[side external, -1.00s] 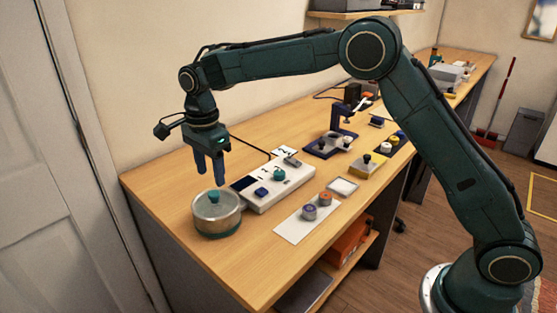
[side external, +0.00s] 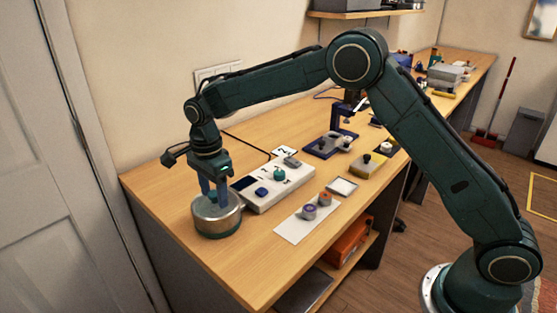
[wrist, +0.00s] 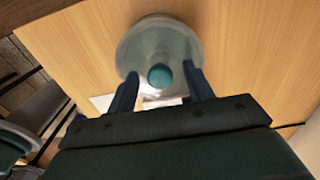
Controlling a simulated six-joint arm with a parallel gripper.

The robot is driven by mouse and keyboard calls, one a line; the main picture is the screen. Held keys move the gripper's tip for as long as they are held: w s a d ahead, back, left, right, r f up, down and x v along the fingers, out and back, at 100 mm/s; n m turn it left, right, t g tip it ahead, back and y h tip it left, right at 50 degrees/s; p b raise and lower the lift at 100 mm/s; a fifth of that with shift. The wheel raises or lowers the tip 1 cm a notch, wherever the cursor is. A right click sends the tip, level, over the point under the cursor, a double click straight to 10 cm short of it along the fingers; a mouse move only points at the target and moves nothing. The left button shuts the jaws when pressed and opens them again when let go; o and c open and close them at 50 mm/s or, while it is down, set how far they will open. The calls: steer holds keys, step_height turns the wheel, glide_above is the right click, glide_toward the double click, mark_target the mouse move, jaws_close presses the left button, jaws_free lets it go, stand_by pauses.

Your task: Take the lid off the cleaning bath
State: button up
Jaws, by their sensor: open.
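The cleaning bath (side external: 218,224) is a round metal pot with a teal base at the near left end of the bench. Its lid (wrist: 150,40) is on it and carries a round teal knob (wrist: 160,76). In the side view my gripper (side external: 214,200) hides the knob and part of the lid. My gripper is open and points down at the lid. In the wrist view the knob lies between the two blue fingers (wrist: 160,80), with a gap on each side.
A white device (side external: 280,183) with a teal knob and blue button stands close right of the bath. A white sheet (side external: 293,231) with two small round parts lies nearer the front. Bare bench top lies left of the bath.

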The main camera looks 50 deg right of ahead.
mark_target(214, 193)
steer(key=shift+c, duration=0.2)
stand_by(0.3)
steer(key=c, duration=1)
steer(key=shift+c, duration=0.2)
step_height(214, 193, up, 20)
stand_by(0.6)
